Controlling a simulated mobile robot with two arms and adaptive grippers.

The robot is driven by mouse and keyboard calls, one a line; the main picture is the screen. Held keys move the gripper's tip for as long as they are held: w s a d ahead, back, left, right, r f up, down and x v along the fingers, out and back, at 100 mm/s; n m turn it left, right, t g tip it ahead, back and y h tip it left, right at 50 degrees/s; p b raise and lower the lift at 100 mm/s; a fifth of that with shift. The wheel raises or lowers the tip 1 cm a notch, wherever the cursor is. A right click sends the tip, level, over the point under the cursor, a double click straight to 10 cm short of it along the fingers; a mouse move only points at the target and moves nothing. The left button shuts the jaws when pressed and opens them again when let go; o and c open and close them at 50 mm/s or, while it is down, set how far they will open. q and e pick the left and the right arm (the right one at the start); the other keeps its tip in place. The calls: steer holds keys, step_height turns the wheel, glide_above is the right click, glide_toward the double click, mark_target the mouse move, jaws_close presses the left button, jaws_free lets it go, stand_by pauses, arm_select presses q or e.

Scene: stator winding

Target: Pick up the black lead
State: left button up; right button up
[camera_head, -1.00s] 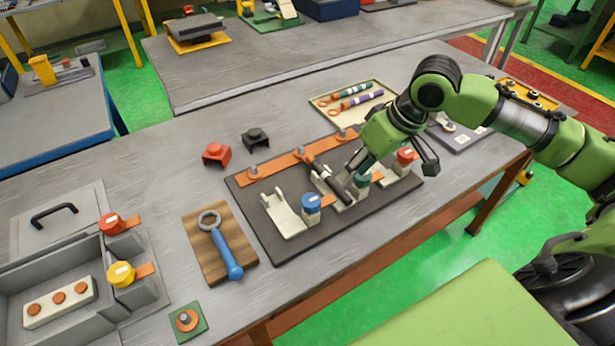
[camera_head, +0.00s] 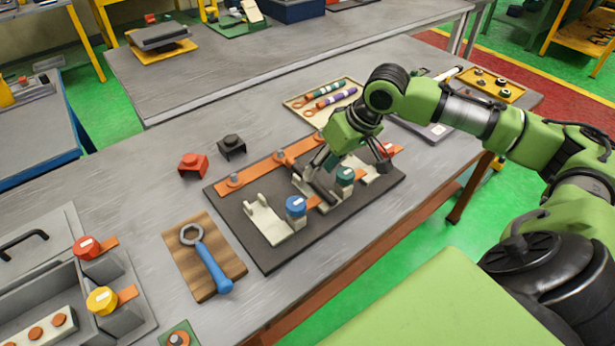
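The black lead (camera_head: 322,192) lies slanted in the middle white cradle of the dark fixture board (camera_head: 268,256). Its upper part is partly hidden by my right gripper. My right gripper (camera_head: 350,165) is over the board, its fingers spread apart, one finger close to the black lead and the other near the red terminal. I cannot tell whether the near finger touches the lead. My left gripper is not in view.
A blue-capped terminal (camera_head: 296,206) and a green-capped terminal (camera_head: 345,175) stand beside the cradle. A tray (camera_head: 292,104) with green and purple leads lies behind. A blue wrench (camera_head: 212,265) on a wooden block is at left. Bare table lies between block and board.

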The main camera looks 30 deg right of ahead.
mark_target(315, 180)
steer(key=x, duration=0.4)
steer(key=shift+a+f, duration=0.1)
steer(key=shift+f, duration=0.05)
jaws_close()
